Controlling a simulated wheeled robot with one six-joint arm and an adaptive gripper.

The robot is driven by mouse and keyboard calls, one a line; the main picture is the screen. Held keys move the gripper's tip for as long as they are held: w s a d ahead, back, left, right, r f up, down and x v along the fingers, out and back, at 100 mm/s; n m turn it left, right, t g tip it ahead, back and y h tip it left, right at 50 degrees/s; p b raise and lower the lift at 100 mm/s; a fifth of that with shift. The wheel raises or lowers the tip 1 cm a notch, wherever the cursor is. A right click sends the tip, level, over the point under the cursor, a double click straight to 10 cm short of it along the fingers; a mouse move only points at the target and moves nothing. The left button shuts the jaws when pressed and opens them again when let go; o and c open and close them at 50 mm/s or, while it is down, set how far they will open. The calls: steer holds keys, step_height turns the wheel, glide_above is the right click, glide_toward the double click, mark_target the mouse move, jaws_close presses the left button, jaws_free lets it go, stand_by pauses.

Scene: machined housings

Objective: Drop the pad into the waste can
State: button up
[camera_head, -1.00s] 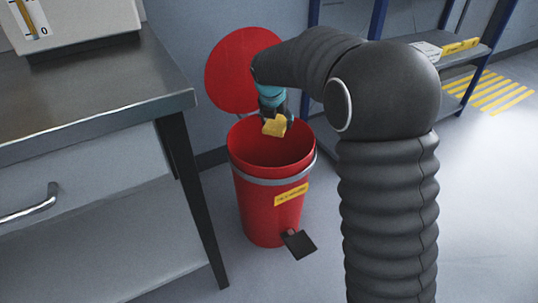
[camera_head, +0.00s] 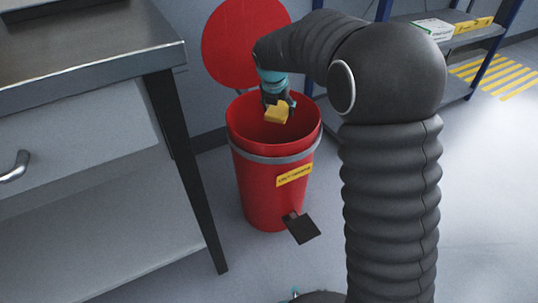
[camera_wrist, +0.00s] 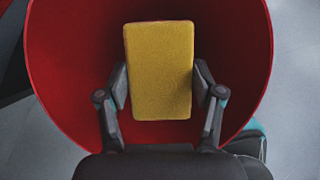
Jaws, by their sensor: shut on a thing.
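The pad (camera_head: 277,113) is a yellow block. In the wrist view the pad (camera_wrist: 159,70) stands between the two fingers of my gripper (camera_wrist: 160,85), which is shut on its sides. In the head view my gripper (camera_head: 278,103) holds the pad over the open mouth of the red waste can (camera_head: 273,190). The can's red inner wall (camera_wrist: 75,70) surrounds the pad in the wrist view. The can's round red lid (camera_head: 243,42) is raised behind it. The can's bottom is hidden.
A steel workbench (camera_head: 90,55) with a drawer stands left of the can. A blue-framed shelf (camera_head: 455,90) stands at the back right, with a white box (camera_head: 432,28) on it. The black pedal (camera_head: 301,228) sticks out at the can's foot. Floor on the right is clear.

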steer(key=o, duration=1.2)
steer(key=v, duration=1.2)
steer(key=shift+s, duration=0.15)
